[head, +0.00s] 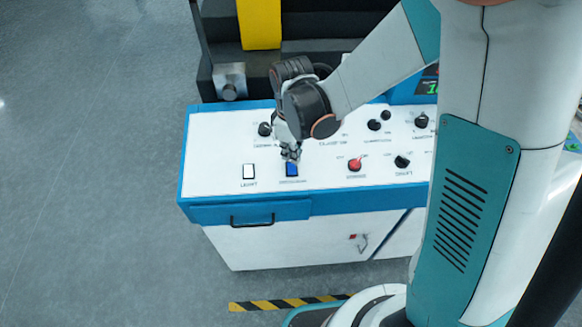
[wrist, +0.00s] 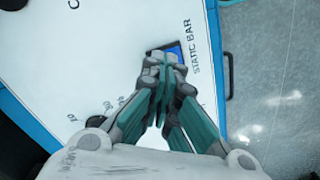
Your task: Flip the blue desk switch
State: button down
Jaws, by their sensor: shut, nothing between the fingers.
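The blue desk switch (head: 292,171) is a small blue rocker on the white top of the control desk (head: 220,150), near its front edge. My gripper (head: 291,155) points down with its fingers together and empty, right over the far edge of the switch. In the wrist view the closed fingertips (wrist: 163,57) cover part of the blue switch (wrist: 174,49), beside the label "STATIC BAR". I cannot tell whether the fingertips touch the switch. Its rocker position is partly hidden by the fingers.
A white switch (head: 249,171) sits to the left of the blue one. A drawer handle (head: 252,220) is on the desk front. Grey floor (head: 90,200) is clear at left.

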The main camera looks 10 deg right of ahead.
aim_at(291, 164)
jog(key=shift+f+b, duration=0.95)
jog(key=shift+f, duration=0.15)
dwell(0.8)
jog(key=shift+r+p, duration=2.3)
jog(key=shift+r, duration=1.3)
